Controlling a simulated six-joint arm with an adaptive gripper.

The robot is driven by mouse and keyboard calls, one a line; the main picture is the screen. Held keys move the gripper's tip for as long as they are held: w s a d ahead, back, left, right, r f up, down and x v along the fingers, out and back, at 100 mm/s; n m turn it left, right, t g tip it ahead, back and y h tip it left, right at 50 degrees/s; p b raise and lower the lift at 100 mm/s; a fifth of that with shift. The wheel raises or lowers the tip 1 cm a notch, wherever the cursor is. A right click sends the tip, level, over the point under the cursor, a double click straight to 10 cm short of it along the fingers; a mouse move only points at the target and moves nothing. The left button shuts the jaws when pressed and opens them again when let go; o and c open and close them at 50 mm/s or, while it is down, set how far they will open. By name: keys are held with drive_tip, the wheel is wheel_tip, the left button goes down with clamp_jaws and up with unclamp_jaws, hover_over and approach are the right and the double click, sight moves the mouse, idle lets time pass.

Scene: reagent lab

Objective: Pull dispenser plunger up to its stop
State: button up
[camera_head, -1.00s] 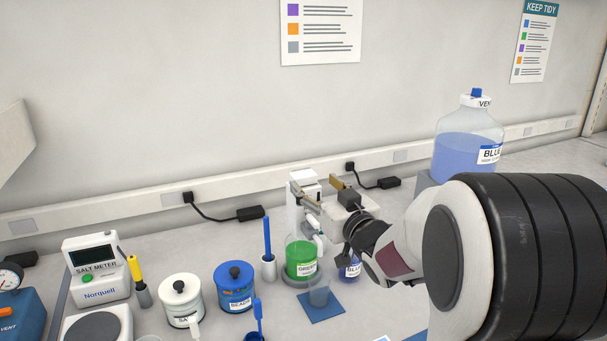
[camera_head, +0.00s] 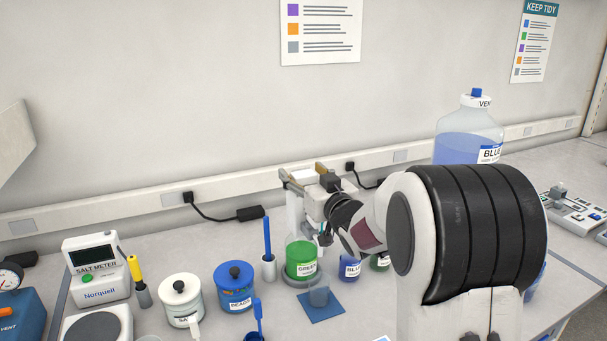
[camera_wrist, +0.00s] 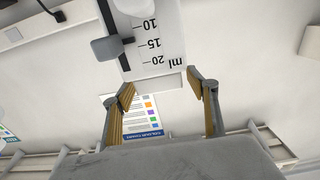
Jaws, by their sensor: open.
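The dispenser (camera_head: 294,214) stands on the green-filled bottle (camera_head: 301,258); its upper part is mostly hidden behind my gripper (camera_head: 304,173). In the wrist view the dispenser (camera_wrist: 165,42) appears upside down, a white body with a ml scale, a black slot and a grey slider knob (camera_wrist: 106,48). My gripper (camera_wrist: 160,89) is open, its two tan-padded fingers apart near the dispenser's top end. The white top edge lies between or just beyond the fingertips; I cannot tell whether they touch it. Nothing is held.
A blue stirrer in a holder (camera_head: 268,268) and a blue jar (camera_head: 234,288) stand left. A large blue carboy (camera_head: 462,148) stands behind my arm.

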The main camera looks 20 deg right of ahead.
sight(304, 174)
drive_tip(key=c, duration=1.6)
drive_tip(key=shift+r, duration=2.6)
drive_tip(key=o, duration=1.6)
drive_tip(key=shift+f, duration=0.1)
drive_tip(key=shift+s, duration=0.2)
drive_tip(key=s, duration=1.1)
drive_tip(key=shift+s, duration=0.3)
